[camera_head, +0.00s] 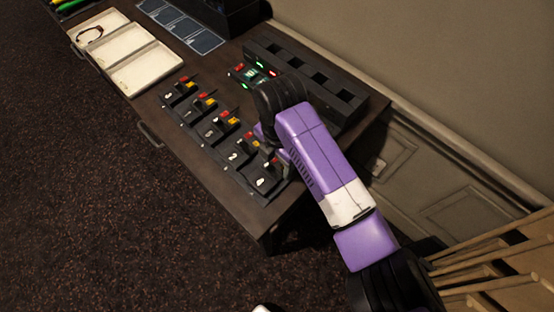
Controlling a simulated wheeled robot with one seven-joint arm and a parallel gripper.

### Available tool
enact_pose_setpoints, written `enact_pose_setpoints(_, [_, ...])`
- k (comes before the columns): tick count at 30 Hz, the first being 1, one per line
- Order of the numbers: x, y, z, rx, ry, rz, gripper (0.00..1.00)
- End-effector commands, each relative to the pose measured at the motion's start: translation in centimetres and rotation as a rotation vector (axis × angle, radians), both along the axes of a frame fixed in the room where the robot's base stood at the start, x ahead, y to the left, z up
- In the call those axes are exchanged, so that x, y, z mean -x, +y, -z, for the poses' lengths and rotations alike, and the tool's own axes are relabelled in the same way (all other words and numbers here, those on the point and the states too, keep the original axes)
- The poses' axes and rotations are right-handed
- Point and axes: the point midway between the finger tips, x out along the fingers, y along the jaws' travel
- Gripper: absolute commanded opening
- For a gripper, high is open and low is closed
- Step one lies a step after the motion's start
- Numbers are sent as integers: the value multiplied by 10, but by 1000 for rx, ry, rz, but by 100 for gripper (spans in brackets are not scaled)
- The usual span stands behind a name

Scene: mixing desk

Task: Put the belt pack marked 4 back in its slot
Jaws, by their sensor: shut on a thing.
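Several dark belt packs with red and yellow knobs and pale marks stand in a row along the front edge of the desk. One is the pack at the far left end (170,95); another is the pack at the near right end (263,182). My gripper (272,152) points down at the near right end of the row, mostly hidden behind my purple arm. It is shut on what appears to be a belt pack there. How that pack sits is hidden.
Behind the row runs a long black rack (350,97) with several empty-looking slots. A small unit with green and red lights (250,74) is left of my wrist. White trays (147,70) and blue cards (192,32) lie farther left. A wall stands behind; wooden slats (500,262) are at lower right.

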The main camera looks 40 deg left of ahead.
Motion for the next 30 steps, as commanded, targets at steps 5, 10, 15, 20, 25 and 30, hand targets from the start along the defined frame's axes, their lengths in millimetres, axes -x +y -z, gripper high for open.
enact_pose_setpoints(5, [0,0,-1,-1,0,0,14])
enact_pose_setpoints(10, [0,0,-1,-1,0,0,77])
enact_pose_setpoints(15, [0,0,0,-1,0,0,85])
enact_pose_setpoints(20, [0,0,0,0,0,0,97])
enact_pose_setpoints(25, [0,0,0,0,0,0,100])
enact_pose_setpoints(30, [0,0,0,0,0,0,100])
